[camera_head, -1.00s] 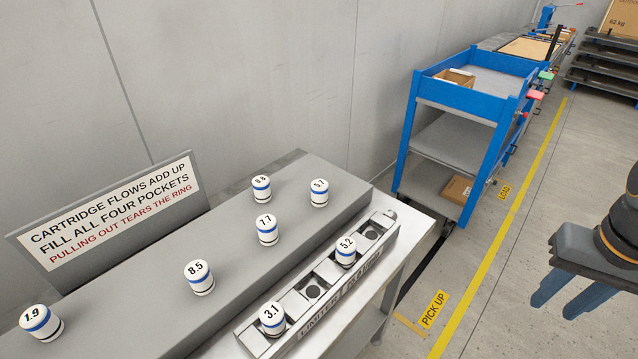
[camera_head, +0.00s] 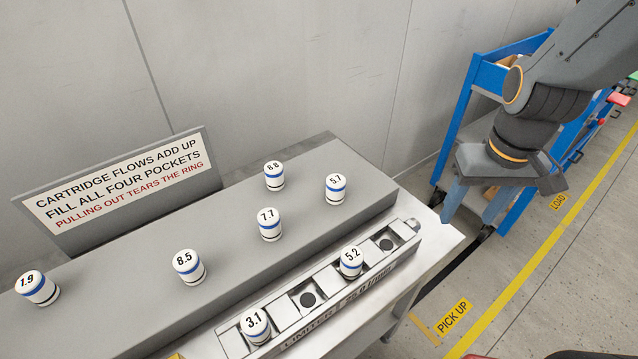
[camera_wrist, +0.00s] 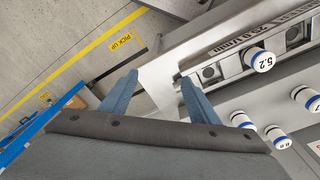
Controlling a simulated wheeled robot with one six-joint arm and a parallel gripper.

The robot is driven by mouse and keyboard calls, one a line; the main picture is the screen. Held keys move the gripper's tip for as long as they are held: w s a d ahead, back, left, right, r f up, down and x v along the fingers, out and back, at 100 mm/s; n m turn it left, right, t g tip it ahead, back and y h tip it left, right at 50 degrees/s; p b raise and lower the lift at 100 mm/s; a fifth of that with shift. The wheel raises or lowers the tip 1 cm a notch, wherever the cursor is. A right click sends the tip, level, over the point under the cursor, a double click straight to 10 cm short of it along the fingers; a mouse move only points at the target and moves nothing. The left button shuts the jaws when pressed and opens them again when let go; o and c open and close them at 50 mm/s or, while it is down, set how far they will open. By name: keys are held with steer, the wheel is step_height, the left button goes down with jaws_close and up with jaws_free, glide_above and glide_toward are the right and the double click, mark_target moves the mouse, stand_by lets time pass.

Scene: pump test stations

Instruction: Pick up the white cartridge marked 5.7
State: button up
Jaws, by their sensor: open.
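The white cartridge marked 5.7 (camera_head: 335,189) stands upright on the grey raised shelf, near its right end, with a blue band. In the wrist view a cartridge that looks like it (camera_wrist: 242,120) is partly cut off by my gripper's body. My gripper (camera_head: 473,210) is open and empty, right of the bench end and apart from the cartridge. Its two blue fingers (camera_wrist: 158,78) point over the bench edge and floor in the wrist view.
Cartridges 8.8 (camera_head: 274,176), 7.7 (camera_head: 270,225), 8.5 (camera_head: 189,267) and 1.9 (camera_head: 37,288) share the shelf (camera_head: 130,310). The pocketed rail holds 3.1 (camera_head: 256,326) and 5.2 (camera_head: 351,262); two pockets are empty. A sign (camera_head: 120,185) stands behind. A blue cart (camera_head: 460,110) is beyond my arm.

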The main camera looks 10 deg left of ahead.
steer(key=w+a+r+n, duration=0.1)
steer(key=w+a+n, duration=0.5)
steer(key=a+n, duration=0.55)
steer(key=r+n+g+b, duration=0.1)
steer(key=n, duration=0.6)
glide_above(336, 179)
steer(key=shift+s+d+r, duration=0.1)
steer(key=shift+s+d, duration=0.15)
steer(key=shift+d, duration=0.15)
steer(key=shift+a, duration=0.35)
steer(key=shift+w+f+p, duration=0.15)
steer(key=shift+f+p, duration=1)
steer(key=shift+f, duration=2.7)
steer(key=shift+c, duration=0.3)
steer(key=c, duration=1.2)
